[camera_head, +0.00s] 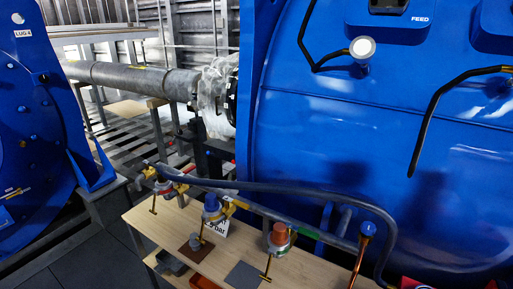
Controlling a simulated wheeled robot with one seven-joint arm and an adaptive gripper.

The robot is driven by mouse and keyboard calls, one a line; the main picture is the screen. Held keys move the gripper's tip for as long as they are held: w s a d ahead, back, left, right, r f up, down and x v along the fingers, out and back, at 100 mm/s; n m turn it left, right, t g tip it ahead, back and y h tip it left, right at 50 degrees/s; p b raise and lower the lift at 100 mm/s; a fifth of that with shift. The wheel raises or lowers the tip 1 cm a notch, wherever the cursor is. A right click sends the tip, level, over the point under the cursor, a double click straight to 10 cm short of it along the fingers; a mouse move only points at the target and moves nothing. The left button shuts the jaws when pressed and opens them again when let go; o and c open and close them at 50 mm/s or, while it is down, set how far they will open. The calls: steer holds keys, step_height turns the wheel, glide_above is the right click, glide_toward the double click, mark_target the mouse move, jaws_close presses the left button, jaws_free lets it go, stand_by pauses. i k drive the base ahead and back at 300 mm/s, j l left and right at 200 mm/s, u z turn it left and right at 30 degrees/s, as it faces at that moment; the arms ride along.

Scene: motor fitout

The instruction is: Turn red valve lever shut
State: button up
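A grey pipe assembly (270,189) with several valves and fittings runs above a wooden bench. Small red parts (181,187) show near its left fitting; I cannot tell whether they are the red valve lever. An orange-red cap (280,233) tops a fitting in the middle, and a blue cap (211,202) tops another to its left. A red object (416,284) is cut off at the bottom edge on the right. The lever's position cannot be made out. My gripper is not in view.
The wooden bench (153,222) carries small plates, including a grey one (243,275). A large blue motor housing (350,130) fills the right, with black hoses on it. Another blue machine (35,120) stands at left. Dark floor (90,262) lies open at lower left.

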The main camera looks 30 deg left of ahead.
mark_target(185, 172)
steer(key=j+u, duration=0.25)
steer(key=u, duration=0.2)
steer(key=i+j+u, duration=0.15)
steer(key=u, duration=0.25)
steer(key=i+j+u, duration=0.15)
steer(key=j+u, duration=0.15)
steer(key=u, duration=0.15)
steer(key=i, duration=0.55)
